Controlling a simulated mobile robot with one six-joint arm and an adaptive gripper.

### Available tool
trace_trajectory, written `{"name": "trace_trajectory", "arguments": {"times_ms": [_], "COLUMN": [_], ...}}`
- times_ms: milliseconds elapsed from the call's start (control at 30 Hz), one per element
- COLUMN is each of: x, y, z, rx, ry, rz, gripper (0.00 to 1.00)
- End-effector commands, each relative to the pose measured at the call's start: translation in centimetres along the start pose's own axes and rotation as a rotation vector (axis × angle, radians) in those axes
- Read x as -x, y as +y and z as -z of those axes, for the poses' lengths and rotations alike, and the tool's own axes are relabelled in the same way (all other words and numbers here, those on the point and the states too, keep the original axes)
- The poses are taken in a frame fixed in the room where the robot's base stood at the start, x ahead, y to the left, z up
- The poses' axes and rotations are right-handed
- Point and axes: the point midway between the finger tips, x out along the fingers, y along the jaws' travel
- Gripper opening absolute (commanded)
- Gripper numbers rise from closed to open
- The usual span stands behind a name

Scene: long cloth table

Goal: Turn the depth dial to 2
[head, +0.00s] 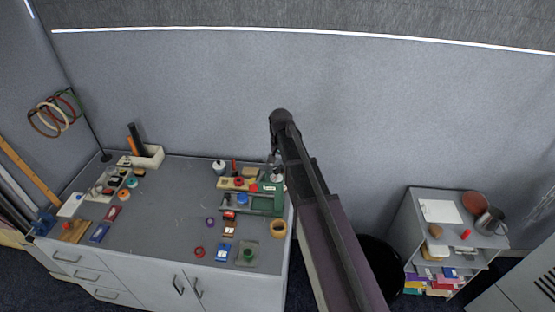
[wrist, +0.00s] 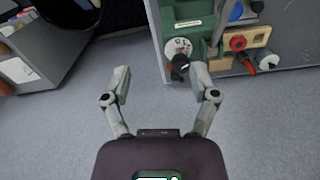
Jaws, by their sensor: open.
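A green machine (wrist: 205,22) stands at the table's edge in the wrist view, and it also shows at the table's right end in the head view (head: 265,204). On it is a white round depth dial (wrist: 177,46) with dark marks, too small to read. A black knob with an orange-brown part (wrist: 180,63) sits in front of the dial. My gripper (wrist: 161,74) is open and empty, its fingers wide apart. The right fingertip appears close beside the knob; I cannot tell whether it touches. In the head view my arm largely hides the gripper.
Beside the machine is a wooden block with a red knob (wrist: 238,43). A grey shelf unit (head: 405,225) and a black bin (head: 378,262) stand to the right. Open floor lies under my gripper.

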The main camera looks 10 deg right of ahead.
Motion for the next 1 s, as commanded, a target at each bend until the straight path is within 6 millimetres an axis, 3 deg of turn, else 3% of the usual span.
{"name": "trace_trajectory", "arguments": {"times_ms": [33, 100, 300, 1000], "x": [1.7, 2.6, 4.0, 3.6], "y": [-1.0, -1.7, -3.0, -3.3], "z": [2.1, 3.6, 6.1, 6.5], "rx": [-0.027, -0.065, -0.132, -0.147], "ry": [0.000, 0.000, 0.000, 0.000], "rz": [0.000, 0.000, 0.000, 0.000], "gripper": [0.76, 0.76, 0.76, 0.76]}}
